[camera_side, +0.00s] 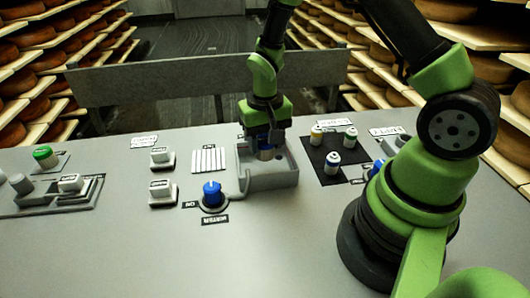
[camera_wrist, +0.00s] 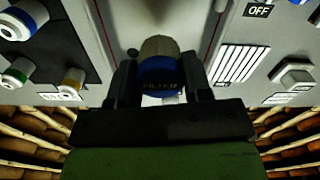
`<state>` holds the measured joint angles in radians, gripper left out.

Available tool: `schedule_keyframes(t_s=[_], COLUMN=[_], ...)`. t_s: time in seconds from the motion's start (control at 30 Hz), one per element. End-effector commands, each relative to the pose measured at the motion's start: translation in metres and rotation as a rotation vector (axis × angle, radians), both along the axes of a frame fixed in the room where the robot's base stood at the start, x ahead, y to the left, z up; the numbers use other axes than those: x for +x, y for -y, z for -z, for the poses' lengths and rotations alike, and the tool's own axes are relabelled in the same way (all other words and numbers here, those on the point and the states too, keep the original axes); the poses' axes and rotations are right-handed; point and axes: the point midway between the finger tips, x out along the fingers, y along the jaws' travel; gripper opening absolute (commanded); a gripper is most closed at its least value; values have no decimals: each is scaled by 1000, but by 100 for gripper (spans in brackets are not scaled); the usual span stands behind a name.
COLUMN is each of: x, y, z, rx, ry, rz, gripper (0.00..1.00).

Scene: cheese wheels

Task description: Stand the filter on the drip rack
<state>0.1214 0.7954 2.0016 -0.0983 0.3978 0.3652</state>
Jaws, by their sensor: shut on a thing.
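The filter (camera_wrist: 160,72) has a blue cap marked FILTER and a pale tan body. My gripper (camera_wrist: 160,85) is shut on it, with one finger on each side of the cap. In the side view my gripper (camera_side: 266,146) points down at the grey open basin (camera_side: 272,181), and the filter's blue part (camera_side: 265,154) shows within the basin's outline. I cannot tell whether the filter touches the basin floor. A white slatted panel (camera_side: 209,160), which looks like the drip rack, lies left of the basin. It also shows in the wrist view (camera_wrist: 236,63) and is bare.
A blue knob (camera_side: 212,190) stands in front of the slatted panel. White switches (camera_side: 161,188) are farther left. A dark mat (camera_side: 318,156) with upright canisters (camera_side: 332,164) lies right of the basin. The front of the grey panel is clear.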

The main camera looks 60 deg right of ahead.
Motion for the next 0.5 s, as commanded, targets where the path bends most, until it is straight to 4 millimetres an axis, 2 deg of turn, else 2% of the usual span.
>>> schedule_keyframes(t_s=[0.03, 0.2, 0.37, 0.5], x=[1, 1, 9, 35], y=[0, 0, -1, -6], z=[-12, -41, -54, -56], rx=[-1, -1, -1, -3], ry=[7, 5, 2, 1], rz=[1, 1, -20, -83], gripper=[22, 22, 22, 22])
